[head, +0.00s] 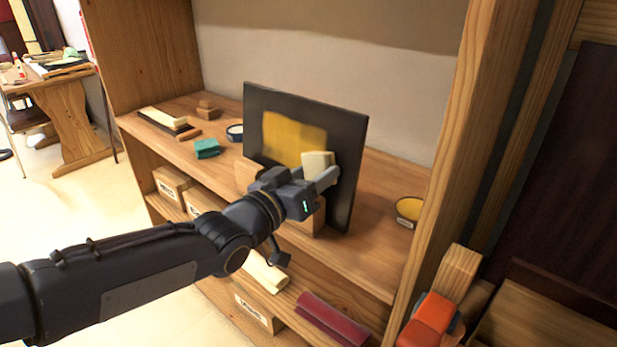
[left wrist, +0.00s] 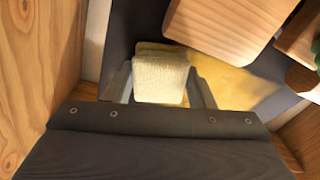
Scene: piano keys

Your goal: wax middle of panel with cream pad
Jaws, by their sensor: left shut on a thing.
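The dark panel (head: 348,160) stands upright on the shelf, with a yellow waxed patch (head: 285,138) across its upper middle. My left gripper (head: 318,176) is shut on the cream pad (head: 317,163) in front of the panel, at the lower right edge of the patch. In the left wrist view the pad (left wrist: 162,78) sits between the fingers, with yellow on the dark panel (left wrist: 150,25) behind it. I cannot tell whether the pad touches the panel. My gripper hides the panel's lower middle. My right gripper is not in view.
A tin of yellow wax (head: 408,210) stands at the shelf's right. Wooden supports (head: 305,222) stand before the panel. A wooden post (head: 440,130) bounds the right.

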